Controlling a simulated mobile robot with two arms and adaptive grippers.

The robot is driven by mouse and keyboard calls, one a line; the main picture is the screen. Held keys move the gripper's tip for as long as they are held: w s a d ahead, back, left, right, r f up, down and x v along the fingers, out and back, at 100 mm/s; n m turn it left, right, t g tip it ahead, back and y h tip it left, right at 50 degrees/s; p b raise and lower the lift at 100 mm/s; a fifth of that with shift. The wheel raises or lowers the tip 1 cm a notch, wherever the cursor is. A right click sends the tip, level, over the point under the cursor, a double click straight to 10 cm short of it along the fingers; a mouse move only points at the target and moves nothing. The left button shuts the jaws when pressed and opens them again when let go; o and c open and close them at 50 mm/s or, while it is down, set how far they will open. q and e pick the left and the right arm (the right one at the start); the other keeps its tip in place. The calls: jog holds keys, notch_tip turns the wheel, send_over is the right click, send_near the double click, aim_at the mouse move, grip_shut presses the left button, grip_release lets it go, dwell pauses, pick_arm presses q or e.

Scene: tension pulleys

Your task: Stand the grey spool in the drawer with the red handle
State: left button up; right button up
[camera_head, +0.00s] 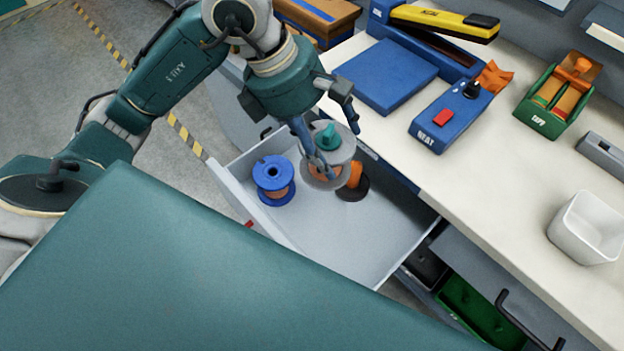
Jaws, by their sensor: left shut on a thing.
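The grey spool (343,146), with grey discs and copper-coloured winding, is in my left gripper (318,158). The gripper points down and its fingers are shut on the spool, partly covering it. The spool looks upright, over or in the open light-grey drawer (359,241). I cannot tell whether it touches the drawer floor. A bit of red handle (249,224) shows on the drawer's outer front. My right gripper is not in view.
A blue spool (273,181) stands in the drawer, left of the grey one. A dark spool with orange winding (353,189) is close on the right. The drawer's near right part is clear. The worktop (480,185) carries a blue heat device (451,113) and a white bin (587,229).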

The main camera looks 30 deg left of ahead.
pick_arm(q)
notch_tip(320, 180, down, 19)
jog(key=shift+s+d, duration=0.1)
jog(key=shift+f, duration=0.35)
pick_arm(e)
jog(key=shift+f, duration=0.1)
pick_arm(q)
jog(key=shift+f, duration=0.15)
jog(key=o, duration=1.7)
jog(key=shift+o, duration=0.7)
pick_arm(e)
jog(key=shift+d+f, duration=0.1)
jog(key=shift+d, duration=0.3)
